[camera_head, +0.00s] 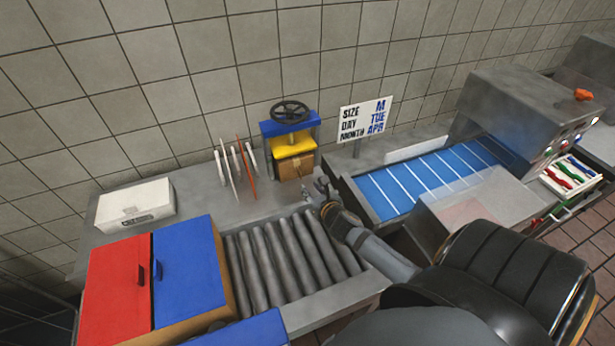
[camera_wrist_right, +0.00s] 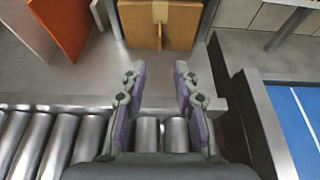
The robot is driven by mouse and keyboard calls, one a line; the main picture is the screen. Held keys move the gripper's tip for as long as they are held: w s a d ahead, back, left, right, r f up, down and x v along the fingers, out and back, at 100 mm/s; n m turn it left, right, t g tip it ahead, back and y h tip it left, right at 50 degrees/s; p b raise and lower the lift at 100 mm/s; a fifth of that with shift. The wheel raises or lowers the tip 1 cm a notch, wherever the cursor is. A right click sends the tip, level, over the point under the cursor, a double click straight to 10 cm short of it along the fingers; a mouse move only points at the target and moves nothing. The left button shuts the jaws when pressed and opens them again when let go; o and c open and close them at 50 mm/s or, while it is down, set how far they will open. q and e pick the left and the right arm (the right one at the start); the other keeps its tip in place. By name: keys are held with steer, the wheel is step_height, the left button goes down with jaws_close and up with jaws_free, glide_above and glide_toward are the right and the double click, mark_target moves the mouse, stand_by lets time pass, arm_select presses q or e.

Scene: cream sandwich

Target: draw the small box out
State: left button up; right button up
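The small brown box (camera_head: 295,165) sits in the blue and yellow press with the black handwheel (camera_head: 290,113), under the yellow plate, on the grey counter. In the right wrist view the box (camera_wrist_right: 140,25) is straight ahead at the top, with a lighter strip down its middle; its upper part is cut off. My right gripper (camera_head: 317,190) is just in front of the box, to its lower right. In the wrist view the right gripper (camera_wrist_right: 160,72) is open, its fingers apart with nothing between them, short of the box. My left gripper is not in view.
Upright thin plates (camera_head: 236,172) stand left of the press. Metal rollers (camera_head: 285,260) lie in front. A white box (camera_head: 135,203) and red and blue lids are left.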

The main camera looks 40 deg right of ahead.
mark_target(299, 165)
steer(key=x, duration=0.5)
steer(key=shift+r, duration=0.2)
steer(key=x, duration=0.3)
steer(key=shift+w+f+p, duration=0.2)
steer(key=shift+w+p, duration=0.05)
steer(key=shift+p, duration=0.1)
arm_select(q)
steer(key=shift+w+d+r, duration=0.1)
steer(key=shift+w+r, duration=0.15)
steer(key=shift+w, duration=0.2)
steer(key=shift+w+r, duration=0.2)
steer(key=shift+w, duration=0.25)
arm_select(e)
steer(key=shift+w+d+f, duration=0.1)
steer(key=shift+w+f, duration=0.05)
steer(key=shift+w, duration=0.2)
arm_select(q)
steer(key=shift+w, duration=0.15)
arm_select(e)
jaws_close()
